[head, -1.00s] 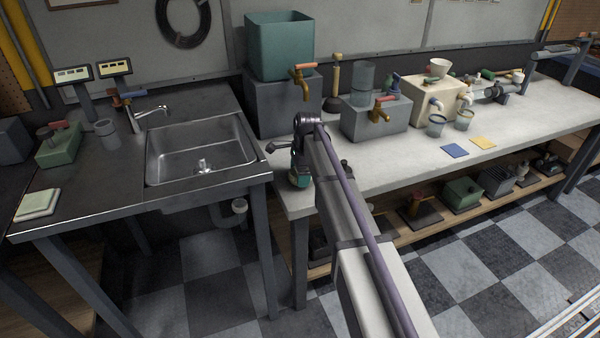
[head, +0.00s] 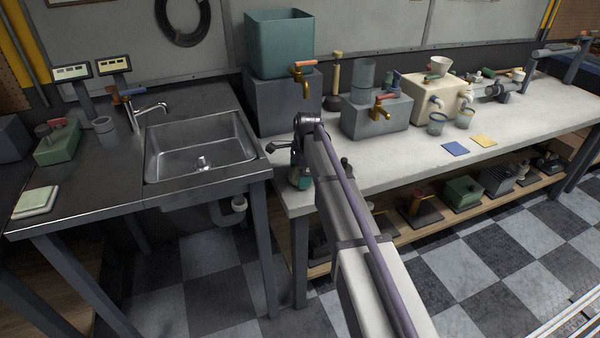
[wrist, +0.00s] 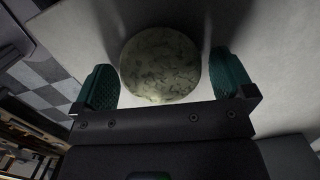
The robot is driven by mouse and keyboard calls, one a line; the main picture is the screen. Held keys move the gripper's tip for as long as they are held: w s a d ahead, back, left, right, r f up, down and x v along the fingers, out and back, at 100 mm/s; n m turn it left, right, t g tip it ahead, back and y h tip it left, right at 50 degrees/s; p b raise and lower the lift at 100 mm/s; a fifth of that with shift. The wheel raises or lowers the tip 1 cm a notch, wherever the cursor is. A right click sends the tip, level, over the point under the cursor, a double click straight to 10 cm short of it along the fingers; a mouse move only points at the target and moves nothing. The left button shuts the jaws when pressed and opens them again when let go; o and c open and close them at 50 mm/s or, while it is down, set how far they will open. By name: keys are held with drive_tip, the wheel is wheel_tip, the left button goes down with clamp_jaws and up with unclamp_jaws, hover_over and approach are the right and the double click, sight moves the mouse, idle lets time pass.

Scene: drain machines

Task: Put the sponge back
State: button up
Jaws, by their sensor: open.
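A round, mottled grey-green thing (wrist: 160,75), which looks like the sponge, lies against a pale surface in the wrist view. My gripper (wrist: 163,60) is open, with one teal finger on each side of it. The fingers are close to its sides; I cannot tell whether they touch it. In the head view my gripper (head: 300,182) is low at the left end of the white workbench (head: 400,165), and the round thing is hidden there. A pale green square pad (head: 36,202) lies on the dark counter at the left; I cannot tell what it is.
A steel sink (head: 200,150) is left of my gripper. A grey block with a teal tank (head: 279,45) and tap stands behind it. A second grey tap block (head: 376,118) is to the right. Blue (head: 455,149) and yellow (head: 484,141) squares lie farther right on the bench.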

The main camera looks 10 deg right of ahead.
wheel_tip(320, 180, up, 11)
drive_tip(key=d+p, duration=0.1)
drive_tip(key=p, duration=0.9)
drive_tip(key=shift+d+f, duration=0.2)
drive_tip(key=s+r+n+p, duration=0.3)
drive_tip(key=s+n, duration=0.5)
drive_tip(key=s, duration=0.7)
drive_tip(key=s+a+r+n+h+p, duration=0.1)
drive_tip(key=s+r+n+p, duration=0.3)
drive_tip(key=s+n, duration=0.5)
drive_tip(key=s, duration=0.5)
drive_tip(key=shift+s+a+n, duration=0.15)
drive_tip(key=shift+s+n, duration=0.15)
drive_tip(key=shift+s, duration=0.1)
